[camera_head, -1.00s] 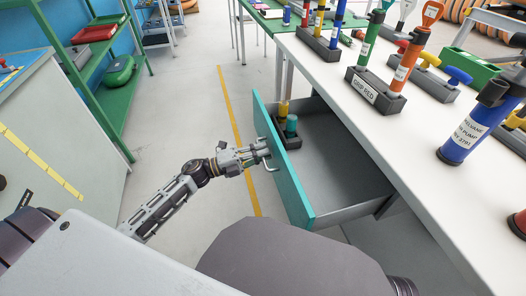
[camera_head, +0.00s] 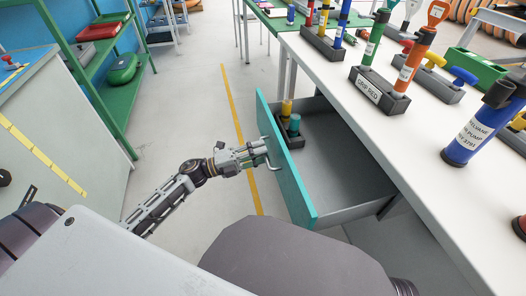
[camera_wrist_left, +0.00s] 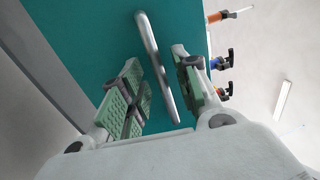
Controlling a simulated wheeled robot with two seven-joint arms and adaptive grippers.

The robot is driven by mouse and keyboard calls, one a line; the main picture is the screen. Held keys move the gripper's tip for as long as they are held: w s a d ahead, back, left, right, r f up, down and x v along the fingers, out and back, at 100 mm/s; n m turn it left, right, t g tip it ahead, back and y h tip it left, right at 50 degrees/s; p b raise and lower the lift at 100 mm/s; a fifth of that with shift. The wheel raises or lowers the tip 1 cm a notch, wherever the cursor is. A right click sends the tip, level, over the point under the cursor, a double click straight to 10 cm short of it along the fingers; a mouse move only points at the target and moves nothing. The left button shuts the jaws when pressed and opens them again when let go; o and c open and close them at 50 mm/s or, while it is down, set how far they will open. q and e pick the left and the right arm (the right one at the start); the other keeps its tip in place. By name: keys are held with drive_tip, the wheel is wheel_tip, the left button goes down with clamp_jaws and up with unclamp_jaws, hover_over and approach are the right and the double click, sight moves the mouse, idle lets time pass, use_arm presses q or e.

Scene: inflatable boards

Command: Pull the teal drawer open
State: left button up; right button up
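The teal drawer (camera_head: 290,180) stands pulled out from under the white worktop, its grey inside showing. A small dark block with a yellow and a teal cylinder (camera_head: 290,125) sits inside at its far end. My left gripper (camera_head: 262,154) is at the metal handle on the drawer's outer face. In the left wrist view the bar handle (camera_wrist_left: 156,65) passes between the two green-padded fingers (camera_wrist_left: 160,95), which stand apart with gaps beside the bar. The teal front fills the space behind them. My right gripper is not in view.
The white worktop (camera_head: 440,190) holds pumps in dark stands, including one labelled "GRIP RED" (camera_head: 378,90). A green shelf (camera_head: 95,75) stands at the left. Bare floor with a yellow line (camera_head: 236,110) lies between.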

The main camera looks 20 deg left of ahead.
use_arm(q)
drive_tip(key=v, duration=1)
idle(0.8)
